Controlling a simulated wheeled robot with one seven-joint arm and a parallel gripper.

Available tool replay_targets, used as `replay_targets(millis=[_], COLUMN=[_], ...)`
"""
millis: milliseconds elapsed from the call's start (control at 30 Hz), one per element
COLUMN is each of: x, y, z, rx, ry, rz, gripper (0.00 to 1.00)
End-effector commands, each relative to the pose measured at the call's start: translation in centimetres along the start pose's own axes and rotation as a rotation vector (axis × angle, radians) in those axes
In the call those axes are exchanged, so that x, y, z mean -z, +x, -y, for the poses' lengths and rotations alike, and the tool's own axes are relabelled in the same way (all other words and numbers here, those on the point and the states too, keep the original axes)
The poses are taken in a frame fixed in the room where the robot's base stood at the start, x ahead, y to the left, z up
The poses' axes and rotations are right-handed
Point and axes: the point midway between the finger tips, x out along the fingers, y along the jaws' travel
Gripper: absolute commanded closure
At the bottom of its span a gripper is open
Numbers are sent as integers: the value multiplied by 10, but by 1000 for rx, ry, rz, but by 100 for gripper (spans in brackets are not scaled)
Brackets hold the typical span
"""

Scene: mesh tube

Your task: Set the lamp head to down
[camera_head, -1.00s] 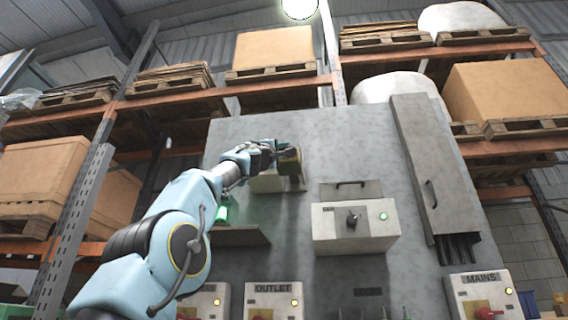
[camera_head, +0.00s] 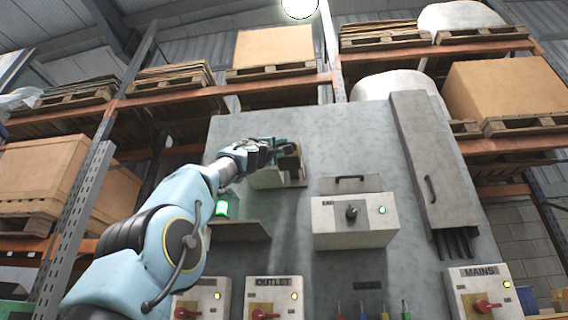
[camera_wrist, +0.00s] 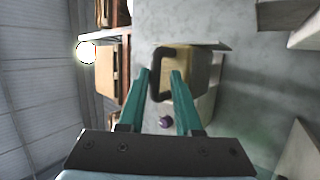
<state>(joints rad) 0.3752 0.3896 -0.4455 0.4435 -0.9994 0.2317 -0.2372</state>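The lamp head appears to be the olive-beige block (camera_head: 290,160) on a pale mount (camera_head: 266,179) at the upper part of the grey panel. In the wrist view the block (camera_wrist: 186,68) carries a dark bracket-shaped handle (camera_wrist: 154,80). My gripper (camera_wrist: 160,73) is open, with one teal fingertip on each side of the handle's near bar. I see gaps there and cannot tell whether a finger touches it. In the head view my gripper (camera_head: 270,148) is at the block's left side and partly hides it.
The grey panel (camera_head: 330,130) also bears a box with a dark knob and green light (camera_head: 352,222), a tall cover with a handle (camera_head: 425,165), and a shelf with a green light (camera_head: 238,229). OUTLET (camera_head: 273,298) and MAINS (camera_head: 483,293) switch boxes are below.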

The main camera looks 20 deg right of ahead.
Motion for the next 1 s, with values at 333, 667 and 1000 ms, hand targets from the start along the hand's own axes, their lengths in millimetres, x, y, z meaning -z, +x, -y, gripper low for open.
replay_targets(millis=[333, 667, 1000], x=[-1, 0, 0], y=[-56, -89, -93], z=[2, -2, -5], rx=[-5, -6, -7], ry=[5, 3, 2], rz=[-3, -2, -1], gripper=[70, 70, 70])
